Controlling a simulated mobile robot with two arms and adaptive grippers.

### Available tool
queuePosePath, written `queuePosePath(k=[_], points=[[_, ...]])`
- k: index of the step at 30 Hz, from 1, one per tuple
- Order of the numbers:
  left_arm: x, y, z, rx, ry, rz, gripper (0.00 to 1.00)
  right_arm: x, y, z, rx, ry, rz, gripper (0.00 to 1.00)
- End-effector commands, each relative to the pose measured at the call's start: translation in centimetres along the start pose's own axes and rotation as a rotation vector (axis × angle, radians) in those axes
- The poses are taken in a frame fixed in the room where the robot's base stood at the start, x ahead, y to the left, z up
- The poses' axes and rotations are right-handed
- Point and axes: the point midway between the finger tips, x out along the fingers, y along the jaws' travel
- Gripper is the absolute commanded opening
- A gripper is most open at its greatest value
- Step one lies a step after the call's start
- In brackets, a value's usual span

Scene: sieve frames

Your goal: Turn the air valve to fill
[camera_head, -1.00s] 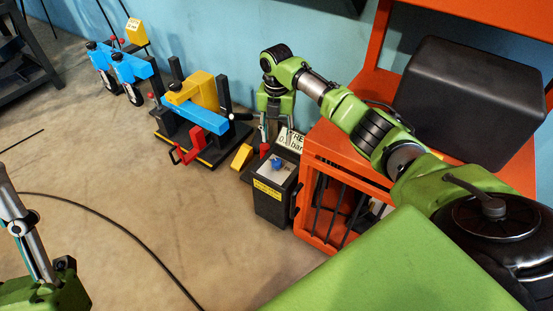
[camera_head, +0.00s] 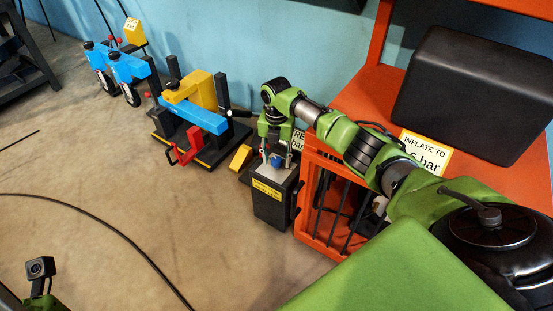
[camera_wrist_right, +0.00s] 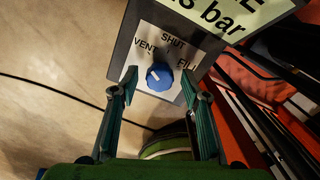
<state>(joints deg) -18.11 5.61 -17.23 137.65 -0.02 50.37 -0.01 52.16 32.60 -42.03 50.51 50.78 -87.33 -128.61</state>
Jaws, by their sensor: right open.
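The air valve is a blue round knob (camera_wrist_right: 159,76) on a pale plate marked VENT, SHUT and FILL, on top of a dark box (camera_head: 272,208) with a yellow label. A white mark on the knob seems to lean towards the VENT side; its exact setting is hard to tell. In the head view the knob (camera_head: 277,161) shows just below my right gripper (camera_head: 276,150). In the right wrist view my right gripper (camera_wrist_right: 158,82) is open, with one finger on either side of the knob and gaps visible. My left gripper's fingers are out of view.
An orange rack (camera_head: 318,225) stands close to the right of the valve box, bearing a dark block (camera_head: 470,95) and an inflation sign (camera_head: 424,151). A blue and yellow clamp fixture (camera_head: 200,110) stands to the left. A black cable (camera_head: 110,220) crosses the open floor.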

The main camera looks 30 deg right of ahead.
Motion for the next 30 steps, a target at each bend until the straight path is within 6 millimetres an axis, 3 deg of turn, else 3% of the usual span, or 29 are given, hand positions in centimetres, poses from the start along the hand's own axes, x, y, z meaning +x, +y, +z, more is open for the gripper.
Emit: queuePosePath(k=[4, 9, 20, 30], points=[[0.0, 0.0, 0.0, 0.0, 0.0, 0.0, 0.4, 0.0, 0.0, 0.0, 0.0, 0.0, 0.0, 0.42], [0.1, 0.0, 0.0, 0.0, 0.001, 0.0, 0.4, 0.0, 0.0, 0.0, 0.0, 0.001, 0.0, 0.04], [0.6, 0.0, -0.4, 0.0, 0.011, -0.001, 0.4, -0.2, 0.0, -0.1, 0.033, 0.002, -0.001, 0.04], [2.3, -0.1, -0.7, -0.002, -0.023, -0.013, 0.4, -0.5, 0.1, -0.1, 0.241, 0.004, -0.001, 0.04]])
